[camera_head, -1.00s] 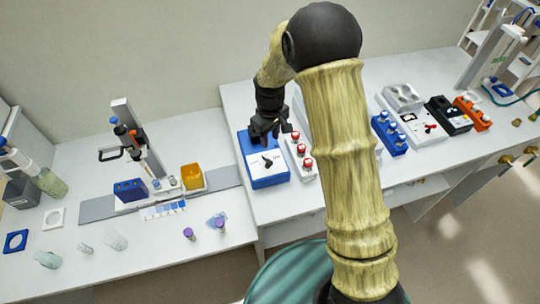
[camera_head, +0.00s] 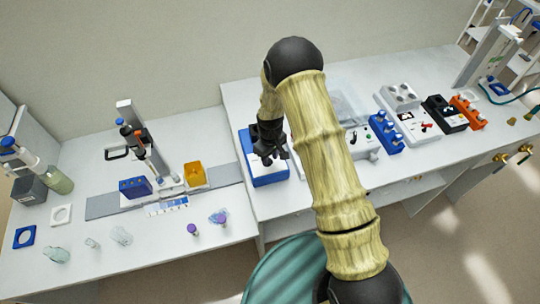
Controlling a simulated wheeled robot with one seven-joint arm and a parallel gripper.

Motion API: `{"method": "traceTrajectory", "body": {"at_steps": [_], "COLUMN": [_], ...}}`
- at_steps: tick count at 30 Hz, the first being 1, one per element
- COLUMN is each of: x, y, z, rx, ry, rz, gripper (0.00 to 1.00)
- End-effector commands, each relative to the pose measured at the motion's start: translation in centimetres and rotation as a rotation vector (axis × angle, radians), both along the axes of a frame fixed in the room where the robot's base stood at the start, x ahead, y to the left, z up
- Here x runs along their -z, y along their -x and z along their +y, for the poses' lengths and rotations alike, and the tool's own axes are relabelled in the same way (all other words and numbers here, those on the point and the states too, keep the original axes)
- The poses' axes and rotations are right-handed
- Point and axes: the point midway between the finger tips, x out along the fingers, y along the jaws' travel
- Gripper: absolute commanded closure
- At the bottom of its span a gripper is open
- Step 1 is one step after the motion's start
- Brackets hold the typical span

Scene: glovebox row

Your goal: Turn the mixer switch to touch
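The blue mixer (camera_head: 268,178) stands at the left end of the right-hand bench, with a pale top face. My gripper (camera_head: 270,158) is right over its top face, pointing down at the switch area. The switch and its labels are hidden behind the fingers. I cannot tell whether the fingers touch the switch or how far apart they are.
My arm covers the bench just right of the mixer. A blue rack (camera_head: 386,134), a black device (camera_head: 446,114) and an orange rack (camera_head: 470,112) stand further right. The left bench holds a pipette stand (camera_head: 139,140), an orange box (camera_head: 194,174) and glassware.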

Motion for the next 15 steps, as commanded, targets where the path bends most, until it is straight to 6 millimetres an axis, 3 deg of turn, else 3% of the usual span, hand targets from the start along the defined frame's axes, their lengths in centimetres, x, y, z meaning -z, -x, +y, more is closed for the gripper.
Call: {"method": "traceTrajectory", "body": {"at_steps": [5, 10, 15], "x": [0.01, 0.00, 0.01], "y": [0.03, 0.03, 0.03], "z": [0.06, 0.05, 0.04], "rx": [-0.002, -0.002, 0.000], "ry": [0.000, 0.000, 0.000], "rz": [0.000, 0.000, 0.000], "gripper": [0.67, 1.00, 1.00]}}
